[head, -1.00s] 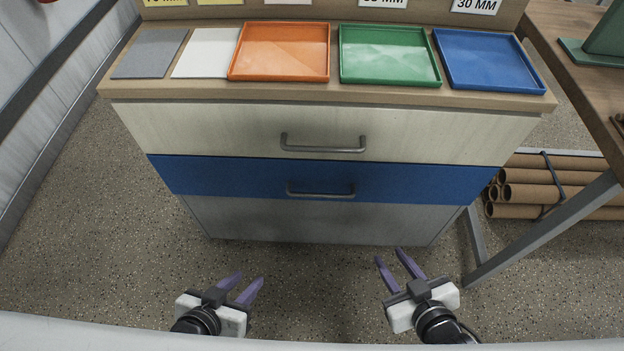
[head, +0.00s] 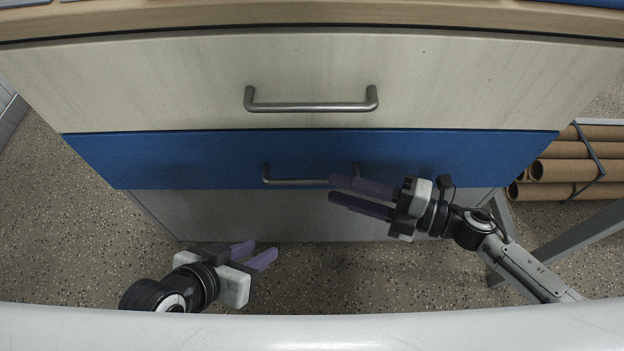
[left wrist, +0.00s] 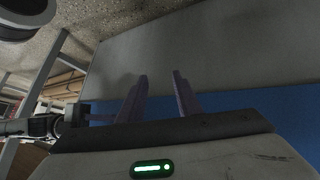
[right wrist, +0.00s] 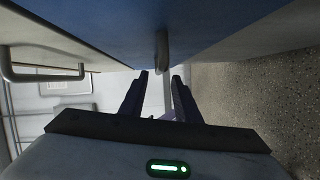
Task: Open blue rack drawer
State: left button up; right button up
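The blue drawer (head: 210,155) is closed, between a pale drawer above and a grey one below. Its grey bar handle (head: 290,181) sits at its lower middle. My right gripper (head: 331,188) is open, its purple fingers pointing left near the handle's right end and hiding part of it. In the right wrist view the handle (right wrist: 162,52) stands ahead of the two parted fingers, with nothing between them. My left gripper (head: 264,252) is open and empty, low and left of the handle. In the left wrist view its fingers (left wrist: 160,78) are apart before the cabinet front.
The pale top drawer (head: 180,80) has its own handle (head: 311,107). Cardboard tubes (head: 570,165) lie at the right beside a grey table leg (head: 575,240). The speckled floor (head: 60,240) is clear at the left.

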aim_at(312, 179)
jog(key=b+x, duration=0.1)
jog(key=x, duration=0.6)
jog(key=shift+d, duration=0.1)
grip_shut()
